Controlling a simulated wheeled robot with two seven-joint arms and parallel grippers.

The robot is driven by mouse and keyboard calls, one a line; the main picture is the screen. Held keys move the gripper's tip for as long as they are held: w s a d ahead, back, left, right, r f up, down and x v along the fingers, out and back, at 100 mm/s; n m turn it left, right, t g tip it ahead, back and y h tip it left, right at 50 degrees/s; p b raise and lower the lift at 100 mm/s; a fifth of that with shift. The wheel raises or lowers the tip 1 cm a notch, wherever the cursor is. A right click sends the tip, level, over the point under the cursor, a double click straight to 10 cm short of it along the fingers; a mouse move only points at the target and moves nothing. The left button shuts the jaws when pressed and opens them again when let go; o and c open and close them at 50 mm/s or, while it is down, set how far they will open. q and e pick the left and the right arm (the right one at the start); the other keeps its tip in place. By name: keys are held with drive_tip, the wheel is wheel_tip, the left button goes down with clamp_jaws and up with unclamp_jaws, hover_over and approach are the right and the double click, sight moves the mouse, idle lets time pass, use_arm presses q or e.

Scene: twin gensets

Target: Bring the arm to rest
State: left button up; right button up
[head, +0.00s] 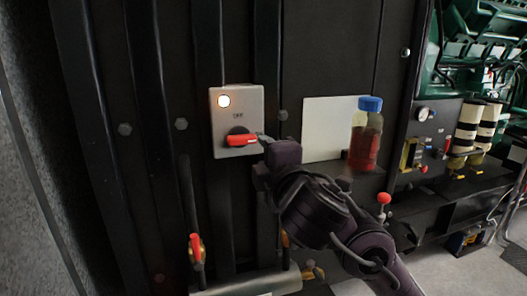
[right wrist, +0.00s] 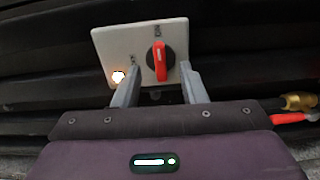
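My right gripper (head: 262,140) is in front of a grey switch box on the dark panel, its fingertips close to the red rotary handle (head: 241,140). In the right wrist view the two fingers (right wrist: 158,82) stand apart, with the red handle (right wrist: 159,62) showing beyond the gap between them. I cannot tell whether they touch the box. The handle lies roughly level in the head view. A lamp (head: 223,101) on the box (head: 248,108) is lit. My right arm reaches in from the lower right. My left gripper is not in view.
Right of the box are a blank light plate (head: 318,125) and a blue-capped bottle of red liquid (head: 366,135). Below are a red lever (head: 196,248) and a red knob (head: 384,198). Green machinery (head: 485,50) stands at the far right. Open floor shows at lower right.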

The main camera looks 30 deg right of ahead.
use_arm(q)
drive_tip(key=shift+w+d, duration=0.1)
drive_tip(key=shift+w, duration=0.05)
use_arm(e)
drive_tip(key=shift+f, duration=0.1)
